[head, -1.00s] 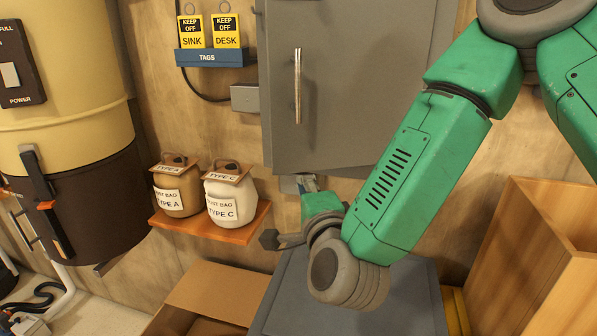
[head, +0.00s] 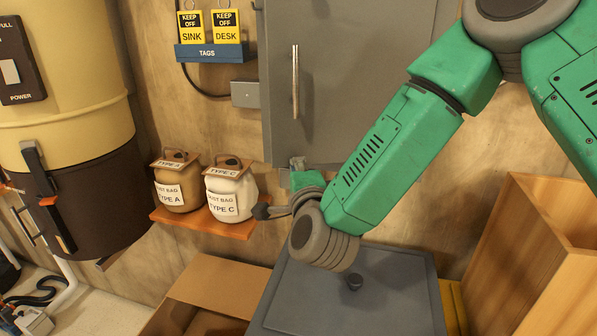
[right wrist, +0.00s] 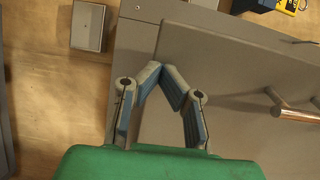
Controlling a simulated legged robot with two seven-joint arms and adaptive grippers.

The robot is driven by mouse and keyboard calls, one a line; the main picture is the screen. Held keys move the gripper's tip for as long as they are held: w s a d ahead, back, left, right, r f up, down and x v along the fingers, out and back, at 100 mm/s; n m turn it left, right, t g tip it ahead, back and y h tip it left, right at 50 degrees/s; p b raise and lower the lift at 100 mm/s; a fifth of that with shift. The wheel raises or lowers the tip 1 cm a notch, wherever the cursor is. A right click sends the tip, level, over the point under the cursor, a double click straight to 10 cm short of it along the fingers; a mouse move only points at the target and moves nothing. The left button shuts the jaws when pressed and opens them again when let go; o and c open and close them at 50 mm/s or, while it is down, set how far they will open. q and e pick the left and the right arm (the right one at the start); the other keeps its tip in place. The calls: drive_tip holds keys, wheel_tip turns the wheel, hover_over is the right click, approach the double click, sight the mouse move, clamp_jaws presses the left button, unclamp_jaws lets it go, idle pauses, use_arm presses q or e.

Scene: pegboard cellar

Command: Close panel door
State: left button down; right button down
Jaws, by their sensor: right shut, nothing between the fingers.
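The grey panel door (head: 350,75) is on the wall at the top centre of the head view, with a silver upright handle (head: 295,82) near its left edge. The door sits nearly flush with its frame; a small gap cannot be ruled out. The right wrist view also shows the door (right wrist: 230,75) and its handle (right wrist: 292,112). My right gripper (head: 297,163) is at the door's lower left corner, mostly hidden behind my wrist. In the right wrist view its fingertips (right wrist: 162,68) meet, empty, in front of the door near its edge, apart from the handle. My left gripper is out of view.
A small shelf (head: 190,228) with two dust bags stands left of my wrist. Below are a grey lidded bin (head: 395,295) and an open cardboard box (head: 215,285). A wooden crate (head: 530,250) is at right. A tag rack (head: 210,53) hangs left of the door.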

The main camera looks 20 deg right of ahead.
drive_tip(key=w+d+m+g+h+b, duration=0.3)
drive_tip(key=w+h, duration=0.4)
drive_tip(key=w, duration=0.4)
drive_tip(key=shift+w+r+m+h+b, duration=0.2)
drive_tip(key=shift+m+h+b, duration=0.3)
drive_tip(key=shift+m, duration=0.7)
drive_tip(key=shift+d, duration=0.1)
